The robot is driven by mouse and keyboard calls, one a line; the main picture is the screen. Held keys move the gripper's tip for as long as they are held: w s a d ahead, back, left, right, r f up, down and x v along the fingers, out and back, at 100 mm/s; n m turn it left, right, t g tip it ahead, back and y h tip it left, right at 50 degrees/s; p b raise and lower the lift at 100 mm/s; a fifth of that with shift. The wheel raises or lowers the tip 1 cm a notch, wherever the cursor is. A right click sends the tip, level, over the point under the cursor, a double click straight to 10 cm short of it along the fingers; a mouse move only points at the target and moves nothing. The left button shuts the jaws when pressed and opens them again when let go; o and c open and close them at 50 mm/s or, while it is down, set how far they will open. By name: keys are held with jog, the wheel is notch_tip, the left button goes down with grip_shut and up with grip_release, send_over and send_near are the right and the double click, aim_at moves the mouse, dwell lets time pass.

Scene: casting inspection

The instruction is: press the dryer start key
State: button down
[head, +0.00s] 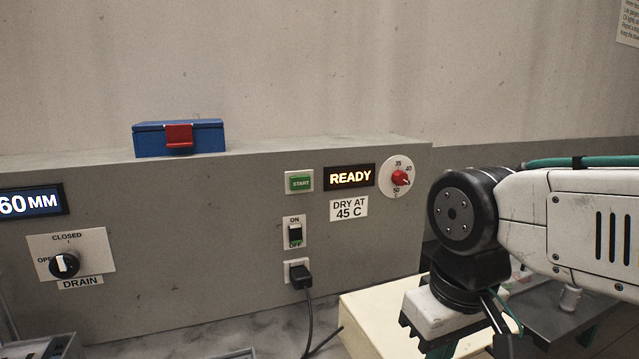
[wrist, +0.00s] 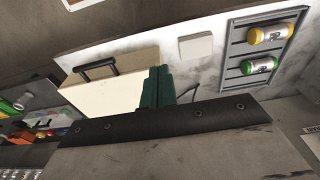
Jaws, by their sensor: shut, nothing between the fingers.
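The green START key (head: 300,183) sits in a white plate on the grey panel, left of the display (head: 349,178), which is lit and reads READY. My gripper shows in the wrist view as two dark green fingers (wrist: 156,87), shut together with nothing between them. In the head view my arm is at the right, beside the panel and well apart from the START key. The fingertips cannot be clearly made out there. Nothing covers the key.
A red dial (head: 400,178), an ON rocker switch (head: 295,234) and a black plug (head: 299,275) with a hanging cord are nearby. A blue box (head: 180,138) stands on the panel's top. A cream case (head: 372,318) lies below my arm. The space before the key is clear.

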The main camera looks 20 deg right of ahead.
aim_at(301, 183)
jog(key=w+a+r+m+t+y, duration=0.1)
jog(key=w+r+m+t, duration=0.1)
jog(key=w, duration=0.8)
jog(key=w+a+r+m+t+y, duration=0.1)
jog(key=w+r+m+t, duration=0.2)
jog(key=w, duration=0.8)
jog(key=w+r+m+t+y, duration=0.1)
jog(key=w+r+m+t, duration=0.1)
jog(key=w+r+m, duration=0.4)
jog(key=w, duration=0.5)
jog(key=shift+w+a+t+y, duration=0.15)
jog(key=shift+a+t+y, duration=0.15)
jog(key=shift+a+y, duration=0.1)
jog(key=w, duration=0.8)
jog(key=shift+w, duration=0.4)
jog(key=shift+w, duration=0.4)
